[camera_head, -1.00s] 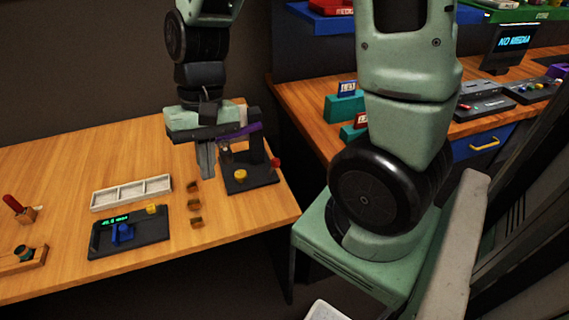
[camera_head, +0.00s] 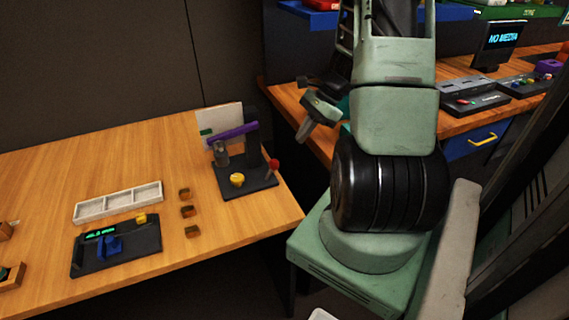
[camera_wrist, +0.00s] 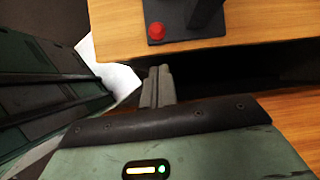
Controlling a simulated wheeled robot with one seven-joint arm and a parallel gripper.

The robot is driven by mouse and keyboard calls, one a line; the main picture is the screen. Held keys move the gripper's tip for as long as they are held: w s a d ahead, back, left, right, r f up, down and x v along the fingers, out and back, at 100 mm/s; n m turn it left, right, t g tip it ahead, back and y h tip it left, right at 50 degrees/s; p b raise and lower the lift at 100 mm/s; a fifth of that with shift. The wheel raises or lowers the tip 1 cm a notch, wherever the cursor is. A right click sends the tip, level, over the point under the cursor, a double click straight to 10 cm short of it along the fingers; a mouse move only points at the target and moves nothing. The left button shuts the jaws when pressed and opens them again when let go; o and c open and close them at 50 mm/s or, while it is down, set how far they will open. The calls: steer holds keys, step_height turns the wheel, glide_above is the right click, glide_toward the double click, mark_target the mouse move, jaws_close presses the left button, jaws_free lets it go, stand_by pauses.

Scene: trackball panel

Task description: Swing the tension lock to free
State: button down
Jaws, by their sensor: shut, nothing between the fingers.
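A dark fixture (camera_head: 250,187) stands near the right end of the wooden desk. It has a dark upright, a purple bar (camera_head: 233,131) across the top, a grey cylinder (camera_head: 221,155), a yellow knob (camera_head: 237,180) and a red-knobbed lever (camera_head: 273,166) at its right edge. I cannot tell for sure which part is the tension lock. My gripper (camera_head: 302,137) is shut and empty, to the right of the fixture and clear of it. In the wrist view, my gripper (camera_wrist: 159,70) points toward the desk edge, with the red knob (camera_wrist: 156,31) beyond its tips.
A dark panel with a blue part (camera_head: 108,246), a pale divided tray (camera_head: 118,203) and several small wooden blocks (camera_head: 187,211) lie left of the fixture. A white board (camera_head: 218,118) stands behind it. A second desk (camera_head: 300,96) with devices is at the right, across a gap.

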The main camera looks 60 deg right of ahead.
mark_target(271, 171)
steer(key=shift+d+f, duration=0.1)
steer(key=shift+f, duration=0.05)
steer(key=x, duration=0.9)
steer(key=shift+a+f, duration=0.25)
steer(key=shift+f, duration=0.05)
steer(key=shift+w+d+r, duration=0.1)
steer(key=shift+w+r, duration=0.05)
